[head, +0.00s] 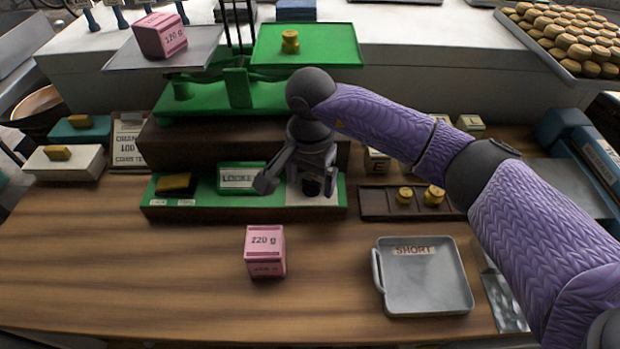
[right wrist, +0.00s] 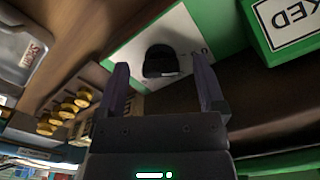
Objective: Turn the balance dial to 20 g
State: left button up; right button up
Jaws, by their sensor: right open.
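The balance dial is a black knob (right wrist: 160,62) on a white panel (head: 300,201) at the right end of the green-topped base. My right gripper (head: 297,182) is over this panel and largely hides the dial in the head view. In the right wrist view the gripper (right wrist: 162,84) is open, with the knob between and beyond its two fingers; I cannot tell whether they touch it. The scale marks are too small to read. The green balance (head: 238,90) stands behind, with a pink box (head: 160,36) on its left pan and a brass weight (head: 290,41) on its right pan. My left gripper is not in view.
A sign beginning "LOCKE" (head: 240,178) stands left of the dial. A pink 220 g box (head: 265,252) and a grey tray marked SHORT (head: 425,290) are in front. A dark rack (head: 375,203) with brass weights is at the right. The front left wood is clear.

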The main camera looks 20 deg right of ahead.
jog(key=shift+f, duration=0.15)
grip_shut()
jog(key=shift+m, duration=0.3)
jog(key=m, duration=0.3)
jog(key=shift+m, duration=0.3)
jog(key=m, duration=0.3)
jog(key=shift+w+m, duration=0.15)
jog(key=shift+m, duration=0.15)
jog(key=m, duration=0.4)
jog(key=shift+w+p, duration=0.1)
jog(key=shift+p, duration=0.25)
jog(key=shift+m+p, duration=0.4)
jog(key=shift+m, duration=1.8)
